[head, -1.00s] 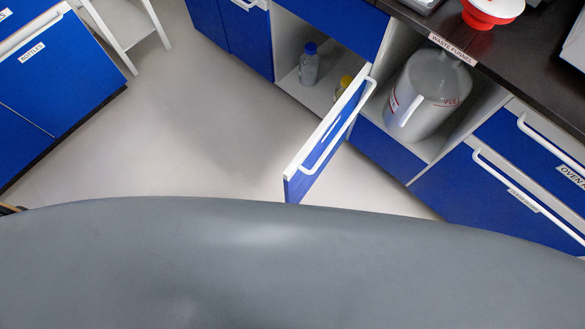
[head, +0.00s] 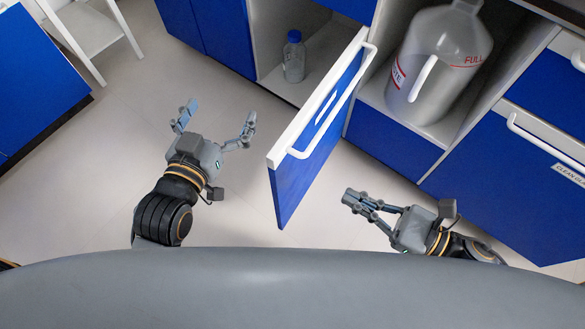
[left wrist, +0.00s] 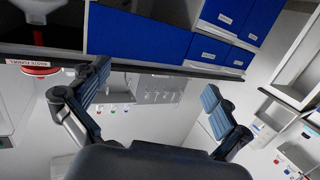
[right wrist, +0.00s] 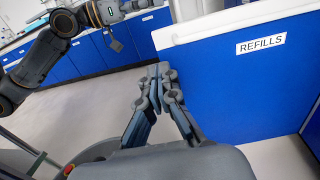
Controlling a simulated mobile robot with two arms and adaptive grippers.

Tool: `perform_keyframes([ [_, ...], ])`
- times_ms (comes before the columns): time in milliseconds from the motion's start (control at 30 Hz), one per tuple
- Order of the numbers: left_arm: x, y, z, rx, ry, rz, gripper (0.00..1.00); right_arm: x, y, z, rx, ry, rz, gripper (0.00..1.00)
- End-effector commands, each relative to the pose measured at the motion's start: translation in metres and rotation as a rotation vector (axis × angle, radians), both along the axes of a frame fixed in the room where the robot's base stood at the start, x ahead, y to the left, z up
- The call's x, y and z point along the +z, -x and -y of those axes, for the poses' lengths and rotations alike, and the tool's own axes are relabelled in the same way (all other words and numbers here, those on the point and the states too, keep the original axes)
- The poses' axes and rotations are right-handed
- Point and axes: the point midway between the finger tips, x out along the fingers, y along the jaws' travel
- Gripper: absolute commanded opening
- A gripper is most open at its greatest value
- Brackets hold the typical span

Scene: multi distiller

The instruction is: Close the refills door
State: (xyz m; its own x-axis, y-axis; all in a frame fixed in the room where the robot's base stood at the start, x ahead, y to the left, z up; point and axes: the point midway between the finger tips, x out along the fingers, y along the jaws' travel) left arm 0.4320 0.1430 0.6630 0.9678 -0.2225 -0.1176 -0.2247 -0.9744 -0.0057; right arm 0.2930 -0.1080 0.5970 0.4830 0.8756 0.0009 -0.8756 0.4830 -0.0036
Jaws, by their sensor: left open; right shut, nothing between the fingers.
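The refills door (head: 310,150) is a blue panel with a white top edge and a white bar handle (head: 335,105). It stands swung open from a low cabinet, jutting toward me. In the right wrist view the door (right wrist: 245,85) shows its "REFILLS" label. My left gripper (head: 217,122) is open and empty, to the left of the door and apart from it. My right gripper (head: 347,197) is shut and empty, to the right of the door near its lower part; in the right wrist view its fingertips (right wrist: 158,70) are close to the door's left edge, contact unclear.
The open cabinet holds a bottle with a blue cap (head: 293,57). A large grey waste jug (head: 437,65) stands in the open bay to its right. Blue drawers with white handles (head: 540,135) are at the right. A white stool (head: 88,30) is at the back left. Floor left of the door is clear.

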Motion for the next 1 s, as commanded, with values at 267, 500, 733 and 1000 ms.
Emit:
perform_keyframes([
  [267,0.012,-0.002,0.003,-0.004,0.016,0.062,1.00,0.002,-0.018,-0.030,0.000,-0.002,0.005,0.00],
  [500,0.011,-0.002,0.002,-0.004,0.014,0.053,1.00,0.003,-0.036,-0.061,-0.002,-0.002,0.003,0.00],
  [733,0.000,0.000,0.000,0.000,-0.002,-0.008,1.00,0.003,-0.053,-0.091,-0.003,-0.003,0.001,0.00],
  [1000,-0.007,0.001,-0.001,0.003,-0.010,-0.043,1.00,0.001,-0.065,-0.114,-0.004,-0.001,-0.003,0.00],
])
